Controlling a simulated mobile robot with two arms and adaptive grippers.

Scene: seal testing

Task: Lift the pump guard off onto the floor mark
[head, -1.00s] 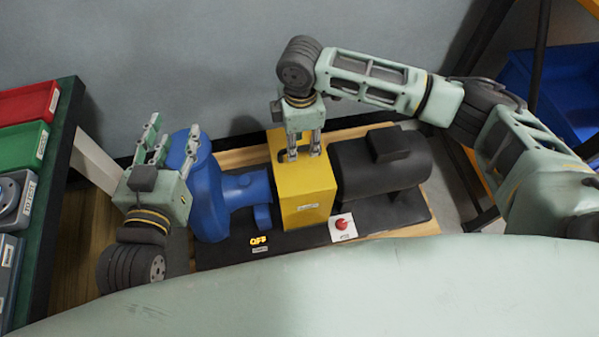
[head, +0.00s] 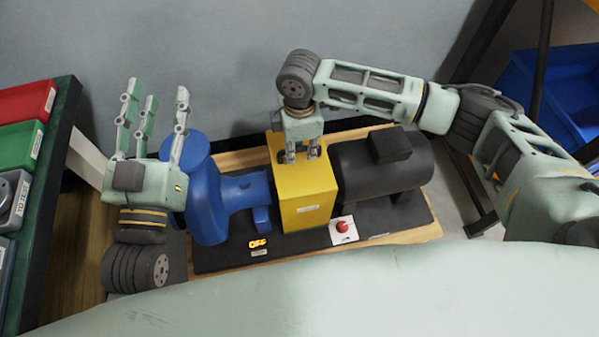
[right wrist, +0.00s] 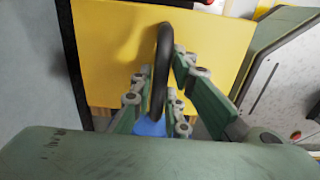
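The pump guard (head: 305,197) is a yellow box between the blue pump (head: 206,190) and the black motor (head: 385,165). My right gripper (head: 302,152) is low over the guard's top, pointing down. In the right wrist view, the guard's black loop handle (right wrist: 163,65) stands between my right gripper's fingers (right wrist: 163,85). The fingers are apart on both sides of the handle; contact is not clear. The guard sits in its place on the base. My left gripper (head: 152,115) is open and empty, fingers pointing up, left of the pump. I see no floor mark.
A red button (head: 343,227) on a white plate and a yellow OFF sign (head: 258,243) are at the front of the dark base. A rack with red (head: 25,102) and green bins (head: 20,145) stands left. A blue bin (head: 550,95) is at the right. A grey wall is behind.

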